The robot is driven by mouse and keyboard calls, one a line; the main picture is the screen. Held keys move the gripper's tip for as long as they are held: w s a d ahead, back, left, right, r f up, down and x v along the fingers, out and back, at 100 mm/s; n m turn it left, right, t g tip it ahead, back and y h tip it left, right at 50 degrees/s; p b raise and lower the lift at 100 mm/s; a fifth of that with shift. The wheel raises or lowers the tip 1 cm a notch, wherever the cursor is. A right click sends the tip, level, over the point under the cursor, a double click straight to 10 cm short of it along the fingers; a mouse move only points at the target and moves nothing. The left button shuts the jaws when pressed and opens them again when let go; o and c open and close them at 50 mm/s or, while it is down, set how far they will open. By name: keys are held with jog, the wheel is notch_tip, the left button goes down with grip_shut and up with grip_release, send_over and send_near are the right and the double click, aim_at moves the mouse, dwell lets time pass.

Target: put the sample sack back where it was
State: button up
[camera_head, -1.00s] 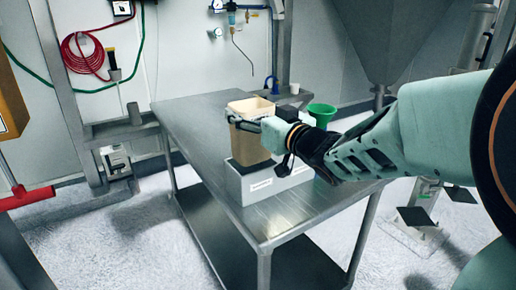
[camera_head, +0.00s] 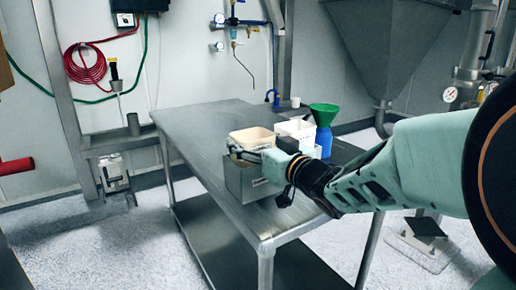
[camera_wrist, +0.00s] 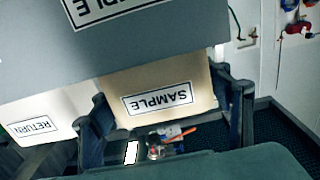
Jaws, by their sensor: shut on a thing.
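The sample sack (camera_head: 252,136), tan and open-topped, sits low in the left compartment of a grey holder (camera_head: 248,186) on the steel table. Only its upper part shows above the holder's wall. My gripper (camera_head: 250,154) is shut on the sack near its top. In the wrist view, turned upside down, the sack (camera_wrist: 178,80) with its "SAMPLE" label is between my two fingers. The holder's grey wall (camera_wrist: 150,45), also labelled "SAMPLE", covers the rest of the sack. Whether the sack touches the holder's floor is hidden.
A white sack (camera_head: 297,128) stands on the right side of the holder; its "RETURN" label shows in the wrist view (camera_wrist: 32,126). The table's left side (camera_head: 200,130) is clear.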

jog(key=shift+r, duration=0.1)
jog(key=o, duration=1.1)
jog(key=shift+f, duration=0.25)
jog(key=o, duration=0.5)
jog(key=shift+r, duration=0.15)
